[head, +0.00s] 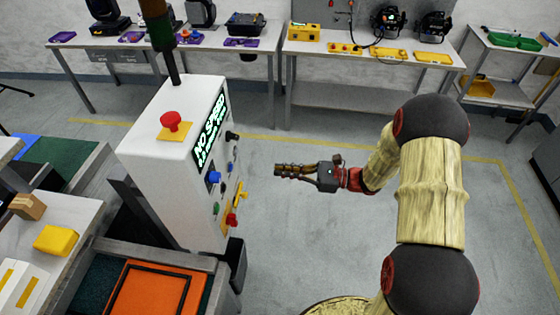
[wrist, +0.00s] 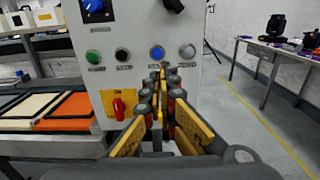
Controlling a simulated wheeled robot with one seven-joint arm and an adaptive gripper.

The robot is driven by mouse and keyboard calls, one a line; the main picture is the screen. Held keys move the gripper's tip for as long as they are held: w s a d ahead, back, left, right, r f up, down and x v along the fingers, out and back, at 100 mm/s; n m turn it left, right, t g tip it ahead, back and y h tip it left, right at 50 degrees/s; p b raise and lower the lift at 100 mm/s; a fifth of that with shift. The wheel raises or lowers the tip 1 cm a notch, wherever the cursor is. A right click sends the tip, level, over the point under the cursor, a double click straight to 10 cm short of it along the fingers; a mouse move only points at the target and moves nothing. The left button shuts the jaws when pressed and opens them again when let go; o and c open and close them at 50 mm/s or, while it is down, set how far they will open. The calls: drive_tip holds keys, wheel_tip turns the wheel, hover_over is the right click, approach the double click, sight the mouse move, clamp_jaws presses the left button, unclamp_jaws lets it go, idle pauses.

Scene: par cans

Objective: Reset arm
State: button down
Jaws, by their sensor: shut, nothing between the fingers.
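My gripper (head: 277,170) is shut and empty, held out level in the air to the right of the white control cabinet in the head view. In the wrist view my gripper (wrist: 161,68) points at the cabinet's front panel (wrist: 140,20), with its fingertips drawn together just below the blue button. A visible gap separates my gripper from the panel in the head view. My arm (head: 430,200) is bent, coming in from the right.
The cabinet (head: 155,150) has a red mushroom button (head: 171,121) on top and a lit display (head: 208,133). A red switch (wrist: 118,108) sits on a yellow plate. An orange tray (head: 150,290) lies lower left. Benches (head: 340,98) line the back wall. Open floor (head: 290,240) lies beneath my gripper.

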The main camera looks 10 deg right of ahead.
drive_tip(key=s+a+f+n+g+h, duration=0.1)
drive_tip(key=s+f+n+g+h, duration=0.1)
drive_tip(key=s+f+n+g, duration=0.3)
drive_tip(key=s+d+n+g+h, duration=0.25)
drive_tip(key=s+n+h, duration=0.25)
drive_tip(key=s, duration=0.7)
drive_tip(key=s+d+r+n+t+h, duration=0.1)
drive_tip(key=s+d+r+n+h, duration=0.2)
drive_tip(key=r+n+h, duration=0.25)
drive_tip(key=s+d+r+n+t+h, duration=0.1)
drive_tip(key=s+d+r+n+h, duration=0.25)
drive_tip(key=r, duration=0.25)
wheel_tip(320, 180, up, 11)
drive_tip(key=s+a+n+t+h, duration=0.1)
drive_tip(key=n+t, duration=0.2)
drive_tip(key=t, duration=0.2)
drive_tip(key=shift+s+a, duration=0.2)
drive_tip(key=shift+a, duration=0.15)
drive_tip(key=c, duration=2.5)
unclamp_jaws()
drive_tip(key=shift+c, duration=0.2)
